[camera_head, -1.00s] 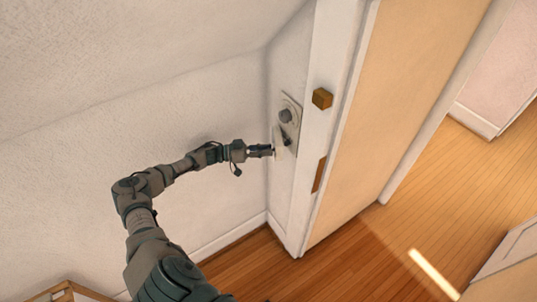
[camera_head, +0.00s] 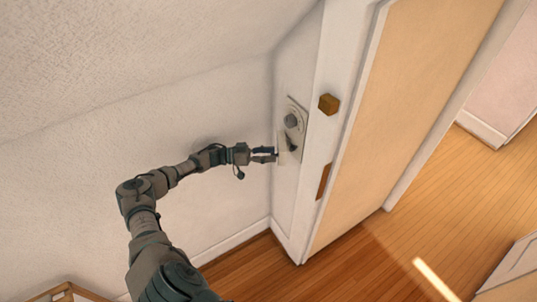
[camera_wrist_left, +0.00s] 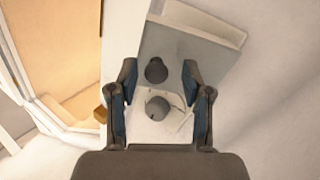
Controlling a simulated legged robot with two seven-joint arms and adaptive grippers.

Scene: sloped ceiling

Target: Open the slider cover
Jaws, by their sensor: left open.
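A pale plate (camera_head: 296,112) is on the narrow white wall beside the door frame, with a round grey knob (camera_head: 291,120) and a darker knob (camera_head: 291,146) below it. A white, box-like slider cover (camera_head: 282,150) stands out at the plate's lower end. In the left wrist view, the cover (camera_wrist_left: 192,36) is beyond the dark knob (camera_wrist_left: 156,70), and the grey knob (camera_wrist_left: 158,106) is nearer. My left gripper (camera_head: 274,154) is open at the cover's near side. Its fingers (camera_wrist_left: 160,76) appear either side of the dark knob; contact cannot be told. My right gripper is out of view.
A brass-coloured block (camera_head: 328,104) and a brown strip (camera_head: 323,181) are on the white door frame just right of the plate. A sloped white ceiling is above my arm. Wooden floor (camera_head: 250,268) lies open below.

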